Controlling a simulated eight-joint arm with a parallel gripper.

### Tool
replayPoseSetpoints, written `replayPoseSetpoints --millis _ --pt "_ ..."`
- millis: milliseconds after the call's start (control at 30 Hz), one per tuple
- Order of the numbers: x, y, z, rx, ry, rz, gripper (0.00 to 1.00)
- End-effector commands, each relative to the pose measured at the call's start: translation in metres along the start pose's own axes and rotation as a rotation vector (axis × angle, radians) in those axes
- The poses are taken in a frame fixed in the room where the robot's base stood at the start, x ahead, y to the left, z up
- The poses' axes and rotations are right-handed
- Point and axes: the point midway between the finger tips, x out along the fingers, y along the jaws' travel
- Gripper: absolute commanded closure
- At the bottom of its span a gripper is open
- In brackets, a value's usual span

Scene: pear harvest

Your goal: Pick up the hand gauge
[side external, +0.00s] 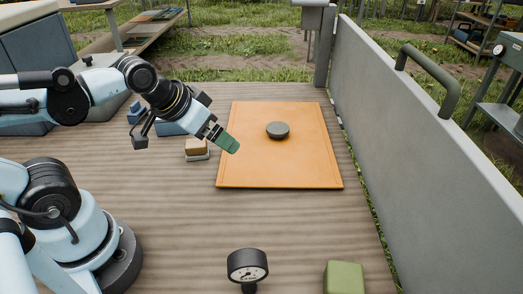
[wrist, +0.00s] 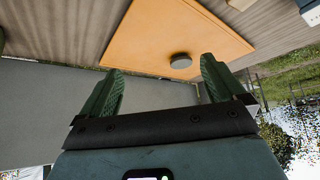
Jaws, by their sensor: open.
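A round gauge (side external: 247,266) with a dark casing and a white dial stands at the front of the deck in the side view. Its lower end is cut off by the picture's bottom edge. My gripper (side external: 231,145) has green fingers and is held over the left part of the orange mat (side external: 311,171), well behind the gauge. In the wrist view my gripper (wrist: 160,68) is open with nothing between its fingers. The gauge cannot be made out in the wrist view.
A dark grey disc (side external: 278,130) lies on the mat; it also shows in the wrist view (wrist: 181,61). A green block (side external: 344,277) stands right of the gauge. A brown-topped block (side external: 197,148) sits left of the mat. A grey wall (side external: 420,130) with a handle bounds the right.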

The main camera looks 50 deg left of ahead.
Motion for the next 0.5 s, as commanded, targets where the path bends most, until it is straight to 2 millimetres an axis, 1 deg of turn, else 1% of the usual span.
replayPoseSetpoints --millis 167,267,367,467,500 --pt "0.001 0.001 0.000 -0.005 -0.005 0.004 0.03" --pt "0.004 0.008 0.003 -0.037 -0.042 0.035 0.03" --pt "0.011 0.023 0.010 -0.105 -0.127 0.104 0.03" --pt "0.018 0.047 0.021 -0.191 -0.253 0.202 0.03" --pt "0.020 0.058 0.025 -0.225 -0.308 0.244 0.03"
